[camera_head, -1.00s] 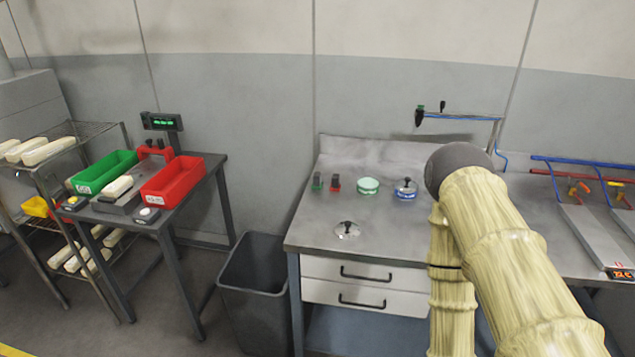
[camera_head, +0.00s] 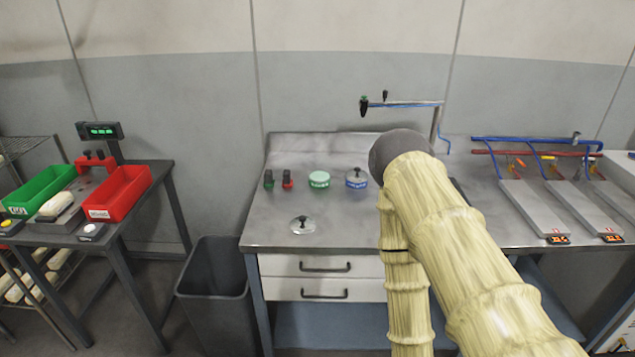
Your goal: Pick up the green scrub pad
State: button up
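I cannot make out a flat green scrub pad for certain. A round, light-green item (camera_head: 319,180) with a label on its side sits on the steel worktop (camera_head: 345,228), left of my arm. It looks more like a tub than a pad. A small dark item with a green part (camera_head: 268,180) stands further left on the same worktop. My arm covers the right-middle part of the worktop and hides what lies behind it. My gripper is not in view.
A blue-and-white round item (camera_head: 357,180) and a silver lid (camera_head: 302,224) are on the worktop. A small red item (camera_head: 288,180) stands there too. A dark bin (camera_head: 217,287) stands left of the bench. Left are a green crate (camera_head: 38,189) and red crate (camera_head: 118,192).

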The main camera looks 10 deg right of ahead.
aim_at(269, 181)
jog(key=u, duration=0.7)
jog(key=i, duration=0.5)
jog(key=z, duration=0.05)
